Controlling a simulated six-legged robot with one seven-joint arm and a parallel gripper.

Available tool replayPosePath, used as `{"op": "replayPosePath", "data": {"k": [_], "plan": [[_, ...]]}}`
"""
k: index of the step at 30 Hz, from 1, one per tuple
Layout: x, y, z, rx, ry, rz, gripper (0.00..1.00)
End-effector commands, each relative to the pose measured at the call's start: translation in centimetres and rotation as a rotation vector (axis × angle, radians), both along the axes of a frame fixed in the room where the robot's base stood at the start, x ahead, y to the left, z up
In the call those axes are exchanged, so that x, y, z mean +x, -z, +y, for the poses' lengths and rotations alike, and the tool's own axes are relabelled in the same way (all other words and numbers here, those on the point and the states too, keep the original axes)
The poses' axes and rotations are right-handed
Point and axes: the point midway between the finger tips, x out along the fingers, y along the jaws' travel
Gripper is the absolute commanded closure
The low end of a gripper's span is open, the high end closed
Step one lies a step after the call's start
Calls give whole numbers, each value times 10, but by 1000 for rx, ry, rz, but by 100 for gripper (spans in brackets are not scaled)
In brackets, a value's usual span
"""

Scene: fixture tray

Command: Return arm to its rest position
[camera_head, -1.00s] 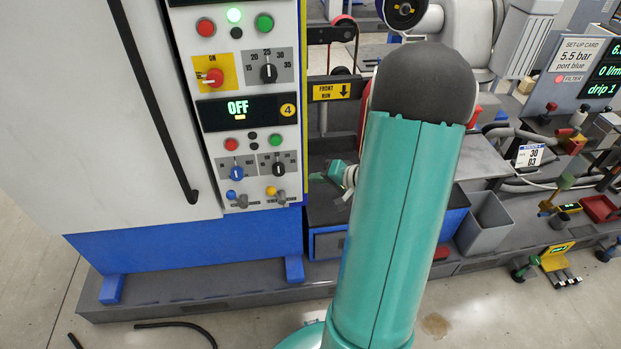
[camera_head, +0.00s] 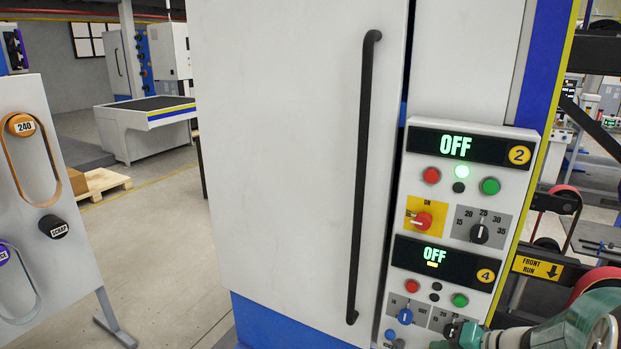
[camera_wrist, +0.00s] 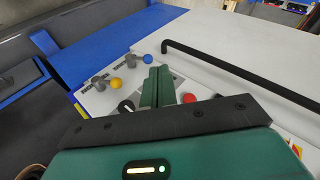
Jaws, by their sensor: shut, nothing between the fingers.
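My gripper (camera_wrist: 158,86) shows in the wrist view with its two green fingers together and nothing between them. The fingers point at the lower part of the control panel (camera_wrist: 92,102), with blue, yellow and red knobs around them. I cannot tell from this view whether they touch the panel. In the head view my gripper (camera_head: 462,336) is at the bottom right edge, in front of the panel's lower end. It is partly cut off by the frame. Most of my arm is out of view.
The white cabinet door (camera_head: 290,150) with its long black handle (camera_head: 364,180) stands left of the panel. Both panel displays, 2 (camera_head: 457,146) and 4 (camera_head: 436,254), read OFF. A belt machine (camera_head: 560,225) stands right. Open floor (camera_head: 150,240) lies left, beside a hanger board (camera_head: 50,200).

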Motion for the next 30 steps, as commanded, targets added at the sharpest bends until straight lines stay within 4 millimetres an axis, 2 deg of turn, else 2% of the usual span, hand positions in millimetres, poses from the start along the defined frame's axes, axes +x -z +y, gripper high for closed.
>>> {"op": "replayPosePath", "data": {"k": [1, 6, 12, 16, 21, 25, 30], "plan": [[-3, -13, 24, -32, -61, 22, 100], [-28, -42, 87, -159, -218, 118, 100], [-66, -71, 136, -360, -330, 185, 100], [-92, -88, 154, -506, -362, 190, 100], [-119, -111, 165, -685, -354, 144, 100], [-130, -124, 167, -768, -330, 102, 100], [-134, -129, 166, -800, -314, 85, 100]]}}
